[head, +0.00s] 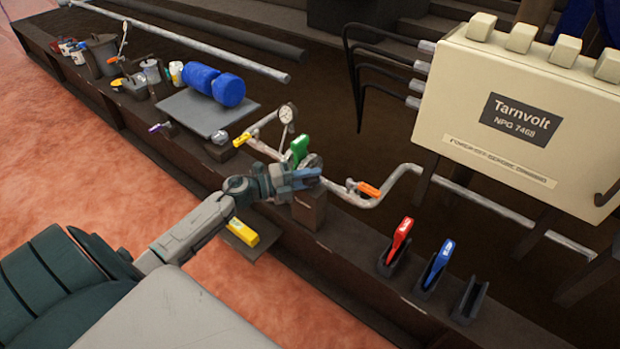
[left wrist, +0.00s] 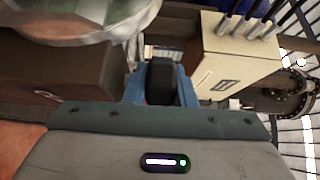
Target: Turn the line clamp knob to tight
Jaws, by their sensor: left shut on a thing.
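My left gripper (head: 308,176) reaches in from the left over the dark rail, beside a green handle on the pipe line. In the left wrist view, its blue fingers (left wrist: 160,90) are closed around a black rounded piece (left wrist: 161,78), which looks like the line clamp knob. In the head view a dark round part (head: 313,160) shows just behind the fingers, above a brown block (head: 310,210). The gripper hides most of the knob, and I cannot read its setting. My right gripper is in neither view.
A green handle (head: 299,148), an orange handle (head: 369,190) and a gauge (head: 286,113) sit along the pipe. Red (head: 401,238) and blue (head: 440,262) tools stand in holders at right. A cream Tarnvolt box (head: 490,115) stands behind. A yellow piece (head: 243,232) lies below my arm.

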